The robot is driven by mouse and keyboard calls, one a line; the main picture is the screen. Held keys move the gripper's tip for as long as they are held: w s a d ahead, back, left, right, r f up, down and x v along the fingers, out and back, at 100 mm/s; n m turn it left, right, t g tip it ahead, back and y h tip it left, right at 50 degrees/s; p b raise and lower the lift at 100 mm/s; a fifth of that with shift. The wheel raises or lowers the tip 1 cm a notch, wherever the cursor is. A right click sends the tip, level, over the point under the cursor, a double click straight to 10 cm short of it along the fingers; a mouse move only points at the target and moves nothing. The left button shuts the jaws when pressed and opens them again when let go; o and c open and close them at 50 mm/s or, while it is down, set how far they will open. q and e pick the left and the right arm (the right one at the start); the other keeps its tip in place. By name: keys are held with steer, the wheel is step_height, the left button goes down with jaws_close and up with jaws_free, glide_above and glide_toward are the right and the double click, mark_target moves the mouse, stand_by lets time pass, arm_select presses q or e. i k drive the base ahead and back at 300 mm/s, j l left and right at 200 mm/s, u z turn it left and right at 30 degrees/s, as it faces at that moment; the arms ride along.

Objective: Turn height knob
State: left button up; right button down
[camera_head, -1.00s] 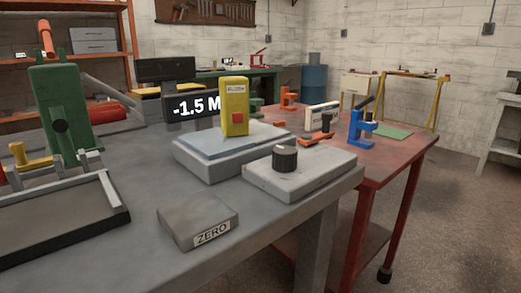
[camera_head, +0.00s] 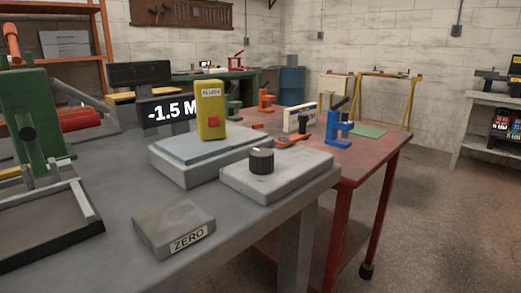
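A black round knob (camera_head: 261,161) with a pale mark on its top stands on a light grey block (camera_head: 290,183) near the right edge of the grey bench. It is the only knob that I can make out, and I see no label on it. A yellow device (camera_head: 210,112) with a red button stands upright on a grey platform (camera_head: 178,169) just left of the knob. Neither of my grippers is in view.
A grey block labelled ZERO (camera_head: 173,228) lies at the front of the bench. A green press-like tool (camera_head: 30,120) and a dark tray frame (camera_head: 50,232) stand at left. A red table (camera_head: 362,158) with a blue clamp (camera_head: 337,130) adjoins at right. Open floor lies beyond it.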

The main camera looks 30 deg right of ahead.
mark_target(262, 160)
steer(key=j+z, duration=0.45)
steer(key=k+j+z, duration=0.1)
steer(key=j+z, duration=0.3)
steer(key=j, duration=0.25)
